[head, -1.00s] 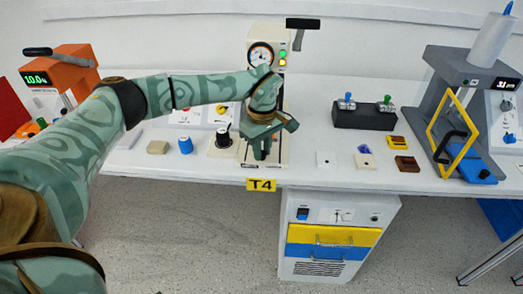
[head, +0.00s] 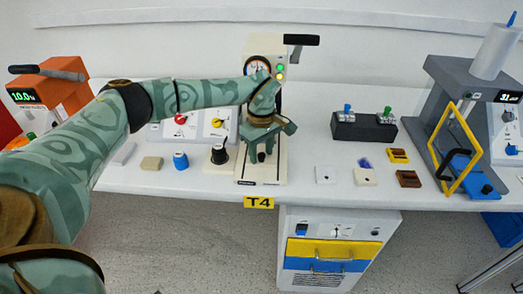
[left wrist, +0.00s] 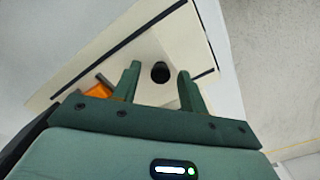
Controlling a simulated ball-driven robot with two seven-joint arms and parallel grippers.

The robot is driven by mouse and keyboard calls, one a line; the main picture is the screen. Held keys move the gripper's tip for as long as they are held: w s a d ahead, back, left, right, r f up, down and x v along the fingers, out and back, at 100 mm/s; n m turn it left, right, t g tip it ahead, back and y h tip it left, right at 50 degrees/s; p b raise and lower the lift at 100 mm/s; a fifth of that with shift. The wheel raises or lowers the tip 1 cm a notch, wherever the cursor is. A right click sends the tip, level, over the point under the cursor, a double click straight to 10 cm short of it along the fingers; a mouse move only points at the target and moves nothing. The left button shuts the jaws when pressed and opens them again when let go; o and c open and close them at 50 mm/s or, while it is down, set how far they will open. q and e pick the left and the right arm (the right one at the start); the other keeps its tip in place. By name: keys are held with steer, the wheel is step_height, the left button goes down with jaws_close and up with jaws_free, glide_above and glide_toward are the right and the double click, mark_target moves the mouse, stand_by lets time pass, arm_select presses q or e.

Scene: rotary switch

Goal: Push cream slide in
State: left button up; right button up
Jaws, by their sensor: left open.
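The cream press-like unit (head: 252,80) has a round gauge, lit lamps and a black lever on top, and stands on a cream base above the T4 label. A black knob (left wrist: 160,72) rises from a cream plate (left wrist: 155,95), seemingly the cream slide, on this base. The knob also shows low under the gripper in the head view (head: 261,157). My left gripper (head: 263,150) is open and points down over the base. In the left wrist view its fingers (left wrist: 158,82) stand either side of the knob, with gaps. My arm and hand hide part of the unit. My right gripper is out of view.
To the right are small blocks and a black two-lever box (head: 363,127). A yellow-framed grey press (head: 455,90) stands far right.

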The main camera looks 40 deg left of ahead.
arm_select(q)
step_height(320, 180, up, 7)
steer(key=shift+f+p, duration=0.1)
steer(key=shift+p, duration=1.05)
steer(key=shift+r, duration=0.35)
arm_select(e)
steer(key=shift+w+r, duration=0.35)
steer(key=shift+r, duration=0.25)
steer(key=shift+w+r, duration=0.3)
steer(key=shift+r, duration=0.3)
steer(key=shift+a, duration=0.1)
